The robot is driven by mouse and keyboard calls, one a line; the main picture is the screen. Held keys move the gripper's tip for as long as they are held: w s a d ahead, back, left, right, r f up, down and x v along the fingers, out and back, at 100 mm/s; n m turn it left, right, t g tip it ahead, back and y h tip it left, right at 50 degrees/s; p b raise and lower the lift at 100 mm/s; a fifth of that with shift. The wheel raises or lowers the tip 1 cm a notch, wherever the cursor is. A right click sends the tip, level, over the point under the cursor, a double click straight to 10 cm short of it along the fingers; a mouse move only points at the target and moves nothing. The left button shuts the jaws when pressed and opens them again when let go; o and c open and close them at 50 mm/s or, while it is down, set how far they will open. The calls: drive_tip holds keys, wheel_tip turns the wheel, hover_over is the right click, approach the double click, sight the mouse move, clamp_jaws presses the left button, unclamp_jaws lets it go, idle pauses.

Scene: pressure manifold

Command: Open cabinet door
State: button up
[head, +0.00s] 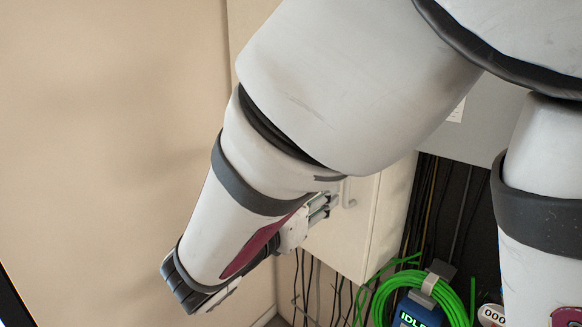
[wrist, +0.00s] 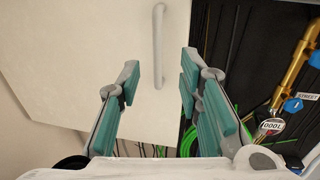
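The white cabinet door (wrist: 95,45) fills the upper left of the wrist view. Its grey vertical bar handle (wrist: 159,45) stands near the door's right edge. My gripper (wrist: 158,80) is open and empty. Its teal-padded fingers point toward the door, one to each side of the handle's lower end in the picture. I cannot tell whether the fingers reach as deep as the handle. In the head view my arm hides much of the cabinet (head: 345,235), and part of the handle (head: 348,194) shows just right of my gripper (head: 325,205). The door looks shut.
Right of the cabinet is a dark panel with hanging cables, a coiled green hose (head: 455,304) and a blue device (head: 418,312). Brass piping (wrist: 291,75) with a round gauge (wrist: 271,125) stands at the right. A beige wall (head: 100,120) lies left.

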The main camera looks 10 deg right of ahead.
hover_over(345, 201)
drive_tip(key=shift+w+d, duration=0.2)
drive_tip(key=shift+w, duration=0.15)
idle(0.3)
clamp_jaws()
